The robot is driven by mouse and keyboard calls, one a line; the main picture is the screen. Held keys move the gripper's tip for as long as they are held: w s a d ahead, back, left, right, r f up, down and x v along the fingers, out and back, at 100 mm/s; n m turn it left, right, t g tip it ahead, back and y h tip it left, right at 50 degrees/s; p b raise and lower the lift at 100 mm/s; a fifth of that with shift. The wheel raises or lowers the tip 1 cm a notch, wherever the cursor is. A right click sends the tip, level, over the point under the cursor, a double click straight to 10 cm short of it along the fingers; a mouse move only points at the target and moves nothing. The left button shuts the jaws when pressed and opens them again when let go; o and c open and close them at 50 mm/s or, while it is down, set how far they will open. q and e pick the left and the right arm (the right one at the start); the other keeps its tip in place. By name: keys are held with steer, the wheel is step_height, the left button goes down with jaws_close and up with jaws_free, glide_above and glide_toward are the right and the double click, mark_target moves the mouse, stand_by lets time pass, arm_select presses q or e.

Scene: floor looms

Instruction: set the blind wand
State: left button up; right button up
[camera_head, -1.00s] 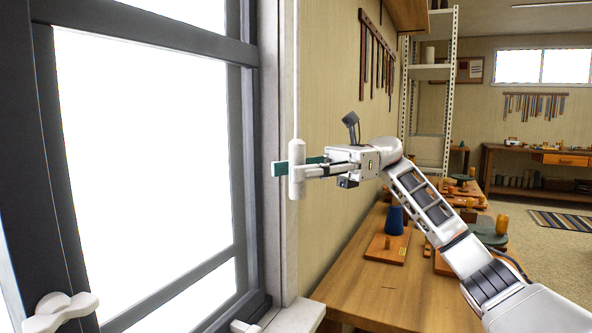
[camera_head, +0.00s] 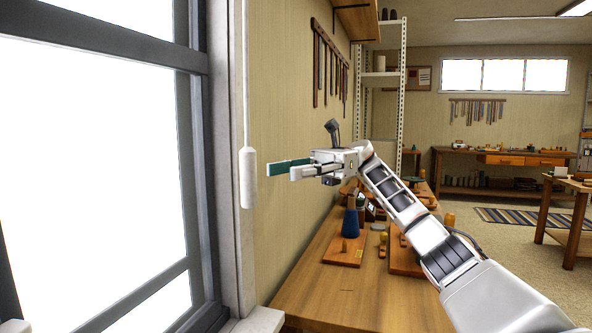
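The blind wand is a thin white rod with a thick white grip (camera_head: 248,178) at its lower end. It hangs upright beside the window frame. My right gripper (camera_head: 284,170) is to the right of the wand grip, apart from it in the picture. Its teal finger pad points left toward the wand, and a grey finger shows lower and nearer. The fingers look parted and nothing shows between them. My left gripper is not in view.
The dark-framed window (camera_head: 190,150) fills the left side. A wooden bench (camera_head: 345,300) runs along the wall below my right arm, with a blue cone (camera_head: 350,223) and wooden pieces on it. Tools hang on the wall (camera_head: 328,65).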

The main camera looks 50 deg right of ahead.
steer(key=shift+s+d, duration=0.1)
steer(key=shift+d, duration=0.85)
